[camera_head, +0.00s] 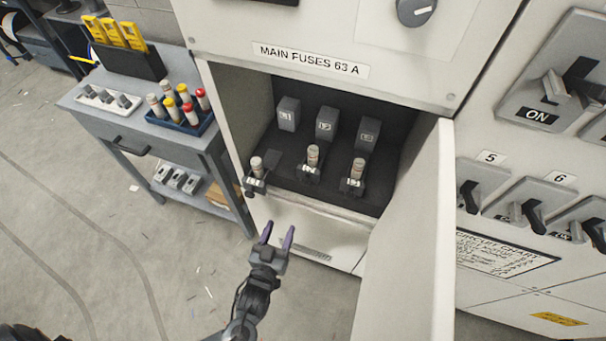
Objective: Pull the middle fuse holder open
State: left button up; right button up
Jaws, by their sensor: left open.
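Inside the open fuse compartment, the middle fuse holder (309,172) is a dark carrier tilted out toward the front, with a pale cylindrical fuse (313,155) standing in it. The left fuse holder (255,184) and the right fuse holder (352,185) look tilted out in the same way, each with a fuse. Labelled grey blocks stand behind all three. My left gripper (278,230) is open and empty, with its purple-tipped fingers pointing up in the picture. It appears in front of the cabinet, below the left and middle holders and apart from them. My right gripper is not in view.
The cabinet door (412,230) hangs open on the right of the compartment. A panel with several black switch handles (530,215) lies farther right. A grey bench (130,122) at left carries a blue tray of fuses (180,117) and yellow tools (115,33).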

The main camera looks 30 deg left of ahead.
pick_arm(q)
jog(key=m+t+h+p, duration=0.1)
jog(key=m+p, duration=0.1)
jog(key=p, duration=0.2)
send_near(304, 183)
jog(key=s, duration=0.2)
jog(key=w, duration=0.3)
jog(key=w+b, duration=0.1)
jog(key=w, duration=0.3)
jog(key=w+a, duration=0.1)
jog(key=w, duration=0.3)
jog(key=shift+f+b, duration=0.1)
jog(key=shift+b, duration=0.25)
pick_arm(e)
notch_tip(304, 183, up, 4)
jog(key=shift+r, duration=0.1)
pick_arm(q)
jog(key=shift+s, duration=0.1)
grip_shut()
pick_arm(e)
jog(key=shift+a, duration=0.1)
